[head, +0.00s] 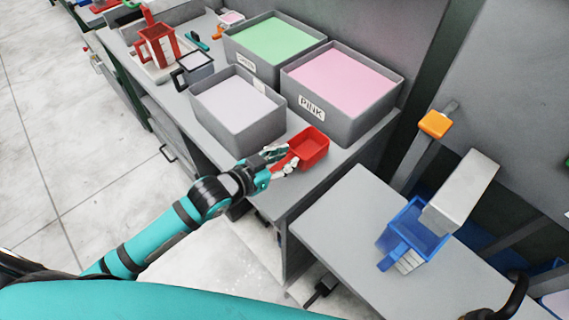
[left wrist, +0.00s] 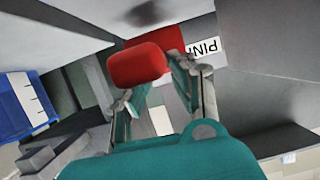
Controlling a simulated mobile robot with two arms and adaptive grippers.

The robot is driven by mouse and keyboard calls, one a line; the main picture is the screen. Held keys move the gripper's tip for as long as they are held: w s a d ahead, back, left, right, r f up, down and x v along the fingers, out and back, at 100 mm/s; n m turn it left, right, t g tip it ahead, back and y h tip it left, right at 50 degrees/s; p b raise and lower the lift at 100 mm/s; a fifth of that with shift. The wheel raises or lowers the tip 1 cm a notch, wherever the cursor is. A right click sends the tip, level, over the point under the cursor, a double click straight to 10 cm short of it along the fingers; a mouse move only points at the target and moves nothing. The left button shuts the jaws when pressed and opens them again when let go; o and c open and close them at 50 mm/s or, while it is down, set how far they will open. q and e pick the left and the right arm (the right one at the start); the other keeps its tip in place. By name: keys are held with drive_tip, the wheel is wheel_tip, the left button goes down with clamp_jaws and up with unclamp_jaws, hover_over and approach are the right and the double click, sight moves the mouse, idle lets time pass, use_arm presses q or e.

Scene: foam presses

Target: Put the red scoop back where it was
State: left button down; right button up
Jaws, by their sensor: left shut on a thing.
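The red scoop (head: 310,147) is at the front right end of the grey bench, in front of the bin labelled PINK (head: 345,85). My left gripper (head: 281,160) is shut on its handle, and the scoop's open side faces up. I cannot tell whether the scoop touches the bench top or hangs just above it. In the left wrist view the red handle end (left wrist: 138,65) sticks out between the fingers (left wrist: 160,85), and part of the scoop shows behind.
A bin of pale material (head: 238,108) and a green-filled bin (head: 275,42) stand beside the pink one. A red container (head: 160,45) and a small dark-handled cup (head: 194,68) are farther left. The lower grey table (head: 345,225) at right holds a blue mould (head: 412,232) under a press.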

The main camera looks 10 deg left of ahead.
use_arm(q)
wheel_tip(320, 180, down, 3)
drive_tip(key=shift+r+p, duration=0.1)
drive_tip(key=shift+p, duration=0.2)
drive_tip(key=shift+f, duration=0.35)
use_arm(e)
drive_tip(key=shift+s+r, duration=0.25)
drive_tip(key=shift+s, duration=0.75)
use_arm(q)
drive_tip(key=shift+f, duration=0.15)
drive_tip(key=c, duration=1.4)
unclamp_jaws()
drive_tip(key=shift+o, duration=1.4)
use_arm(e)
drive_tip(key=shift+w+a, duration=0.2)
drive_tip(key=shift+w, duration=0.1)
